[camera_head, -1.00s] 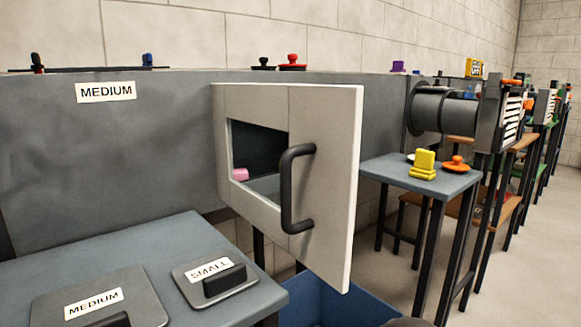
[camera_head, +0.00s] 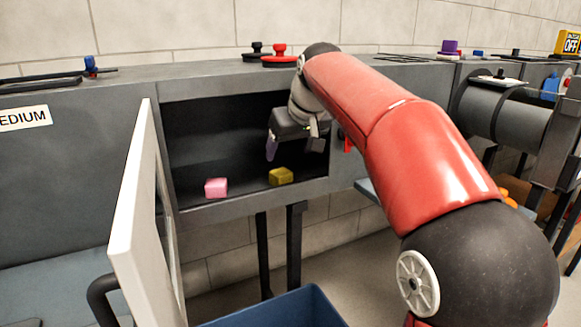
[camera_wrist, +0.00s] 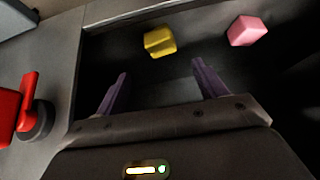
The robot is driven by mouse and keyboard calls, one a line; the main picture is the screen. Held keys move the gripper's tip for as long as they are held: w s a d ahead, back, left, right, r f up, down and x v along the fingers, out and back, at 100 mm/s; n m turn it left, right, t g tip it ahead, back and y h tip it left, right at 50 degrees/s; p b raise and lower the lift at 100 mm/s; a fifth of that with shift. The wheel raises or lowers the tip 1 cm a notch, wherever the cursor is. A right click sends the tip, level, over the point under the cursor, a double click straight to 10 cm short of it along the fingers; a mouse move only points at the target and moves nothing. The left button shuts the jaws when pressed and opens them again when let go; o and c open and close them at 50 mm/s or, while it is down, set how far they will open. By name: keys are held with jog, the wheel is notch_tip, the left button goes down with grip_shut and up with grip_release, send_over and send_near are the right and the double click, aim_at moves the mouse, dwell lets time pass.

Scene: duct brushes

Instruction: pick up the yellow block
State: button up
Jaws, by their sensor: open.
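The yellow block (camera_head: 281,176) lies on the floor of the open duct compartment, near its front edge. In the wrist view the yellow block (camera_wrist: 160,41) lies beyond my fingertips, nearer the left finger. My gripper (camera_head: 291,147) reaches into the opening, just above the block and apart from it. In the wrist view my gripper (camera_wrist: 158,80) has its two purple fingers spread with nothing between them.
A pink block (camera_head: 216,188) lies left of the yellow one. The white door (camera_head: 141,220) stands open at the left. A red handle (camera_wrist: 28,108) is close beside my gripper. A blue bin (camera_head: 285,309) stands below the opening.

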aim_at(281, 172)
jog(key=x, duration=0.2)
jog(key=b+x, duration=0.1)
jog(key=x, duration=0.4)
jog(key=shift+s+a+f+b, duration=0.1)
jog(key=shift+a+f+b, duration=0.1)
jog(key=shift+f+b, duration=0.15)
jog(key=c, duration=1.1)
